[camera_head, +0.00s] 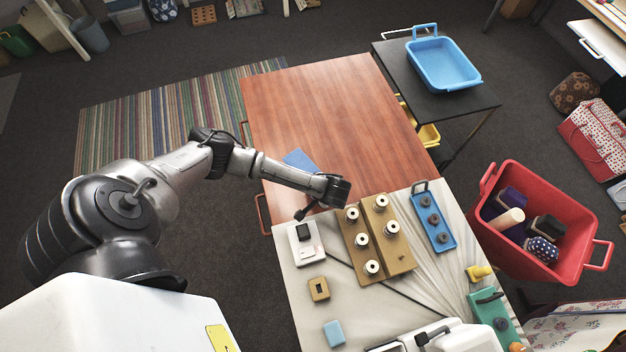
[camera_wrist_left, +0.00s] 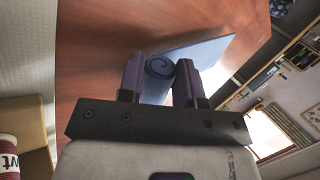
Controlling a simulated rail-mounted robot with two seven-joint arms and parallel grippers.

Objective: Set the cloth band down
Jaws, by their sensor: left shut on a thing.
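The cloth band (camera_wrist_left: 160,68) is a blue roll with its spiral end facing the left wrist camera. It sits between the two dark purple fingers of my left gripper (camera_wrist_left: 160,80), which is shut on it. A flat blue piece (camera_wrist_left: 205,46) stretches out behind the roll, against the wood; I cannot tell whether it belongs to the band. In the head view a flat blue piece (camera_head: 299,159) shows over the brown wooden table (camera_head: 330,105), partly behind my left arm. The band's roll and the fingertips are not clear there. My right gripper is not in view.
A red basket (camera_head: 505,262) stands at right. Much of the wooden top is clear.

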